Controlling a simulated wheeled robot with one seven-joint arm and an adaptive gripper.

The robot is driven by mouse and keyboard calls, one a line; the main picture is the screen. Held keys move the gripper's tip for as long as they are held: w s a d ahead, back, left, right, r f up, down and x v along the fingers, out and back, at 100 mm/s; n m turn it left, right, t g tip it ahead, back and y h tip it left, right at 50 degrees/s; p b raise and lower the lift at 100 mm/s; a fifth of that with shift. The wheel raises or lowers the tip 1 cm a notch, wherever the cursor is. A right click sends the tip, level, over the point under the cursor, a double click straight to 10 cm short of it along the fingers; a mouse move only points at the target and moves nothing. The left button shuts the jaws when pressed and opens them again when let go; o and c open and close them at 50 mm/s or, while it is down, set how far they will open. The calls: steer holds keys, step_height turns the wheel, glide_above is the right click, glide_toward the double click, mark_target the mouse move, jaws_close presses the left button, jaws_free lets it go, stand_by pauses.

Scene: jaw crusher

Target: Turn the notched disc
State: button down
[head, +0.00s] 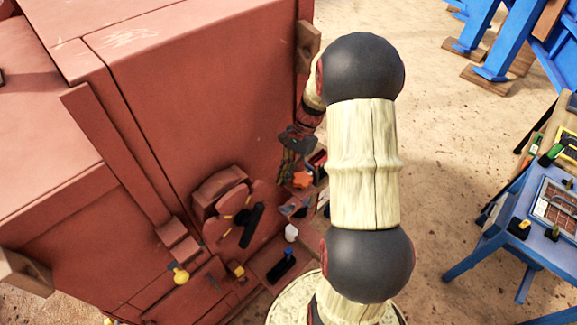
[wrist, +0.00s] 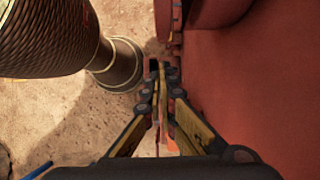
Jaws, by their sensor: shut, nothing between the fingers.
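The notched disc (head: 222,218) appears to be the round red plate with yellow marks low on the red machine's face. A black bar-like handle (head: 252,226) stands out in front of it. My gripper (head: 286,168) is at the machine's face, up and to the right of the disc and apart from it. In the wrist view my gripper's fingers (wrist: 161,72) meet, shut and empty, beside the red face. A rounded red part (wrist: 215,10) shows at the top there; I cannot tell whether it is the disc. The disc's notches are too small to make out.
The red crusher body (head: 190,100) fills the left, close to my gripper. An orange part (head: 301,180) and small items sit below my gripper. A yellow knob (head: 179,274) is lower left. A blue table (head: 490,225) stands right; sandy floor lies between.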

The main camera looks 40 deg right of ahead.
steer(key=a+f+p, duration=0.1)
steer(key=a+f, duration=0.3)
steer(key=f, duration=0.1)
steer(key=shift+a, duration=0.3)
steer(key=shift+s, duration=0.1)
steer(key=shift+f, duration=0.1)
